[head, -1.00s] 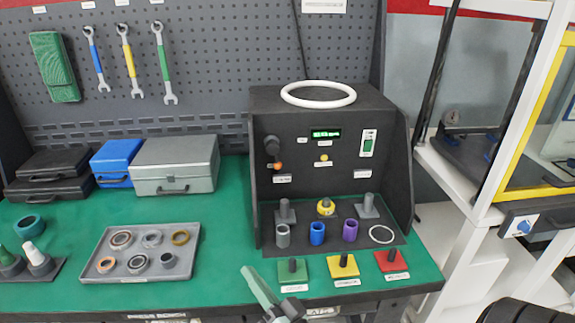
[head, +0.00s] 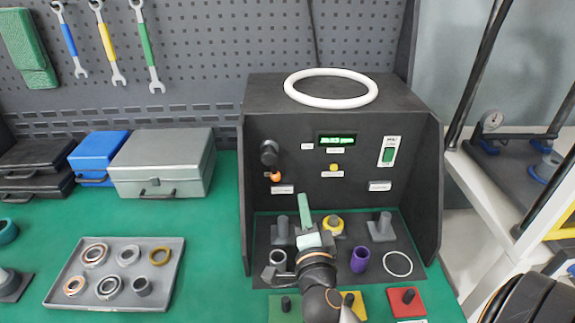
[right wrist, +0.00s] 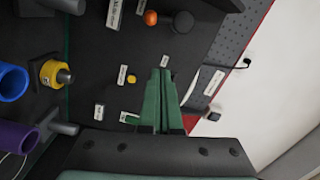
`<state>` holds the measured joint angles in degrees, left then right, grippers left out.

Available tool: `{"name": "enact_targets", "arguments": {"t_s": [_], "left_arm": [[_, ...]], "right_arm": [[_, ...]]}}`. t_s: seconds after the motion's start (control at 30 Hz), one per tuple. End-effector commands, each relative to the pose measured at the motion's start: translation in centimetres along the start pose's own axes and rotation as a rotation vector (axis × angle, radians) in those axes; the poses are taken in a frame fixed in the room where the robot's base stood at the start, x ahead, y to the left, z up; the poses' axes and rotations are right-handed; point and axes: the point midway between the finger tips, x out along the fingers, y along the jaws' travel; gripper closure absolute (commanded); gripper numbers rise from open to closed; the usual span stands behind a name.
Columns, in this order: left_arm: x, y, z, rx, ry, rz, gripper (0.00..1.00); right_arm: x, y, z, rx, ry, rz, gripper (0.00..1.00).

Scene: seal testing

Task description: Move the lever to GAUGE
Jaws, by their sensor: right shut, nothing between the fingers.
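The test box (head: 335,113) has a black round knob (head: 269,153) on the left of its panel, with an orange ball tip (head: 275,176) just below it, apparently the lever. The ball (right wrist: 150,17) and knob (right wrist: 182,22) also show at the top of the right wrist view. My right gripper (head: 304,207) is shut and empty, its pale green fingers pointing up before the panel, right of and below the ball. Its fingertips (right wrist: 162,75) appear apart from the ball. The panel labels are too small to read. My left gripper is out of view.
A white ring (head: 331,88) lies on top of the box. A green display (head: 337,140) and green switch (head: 388,156) are on the panel. A parts tray (head: 170,290) lies left.

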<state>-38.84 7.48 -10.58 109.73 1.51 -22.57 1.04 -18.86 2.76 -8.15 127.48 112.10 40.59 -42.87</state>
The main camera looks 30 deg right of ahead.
Motion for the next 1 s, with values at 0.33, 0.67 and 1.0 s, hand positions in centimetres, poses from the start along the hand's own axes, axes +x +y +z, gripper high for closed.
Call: {"name": "enact_targets", "arguments": {"t_s": [0.33,0.67,1.0], "left_arm": [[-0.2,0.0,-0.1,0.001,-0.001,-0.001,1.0],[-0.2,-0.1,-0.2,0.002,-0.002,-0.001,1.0],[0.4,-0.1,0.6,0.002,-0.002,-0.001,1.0]], "right_arm": [[2.3,0.0,-0.1,0.019,0.003,0.017,1.0],[9.2,0.2,-0.1,0.018,0.003,0.017,1.0],[11.0,0.4,3.4,0.021,0.001,0.021,1.0]]}}
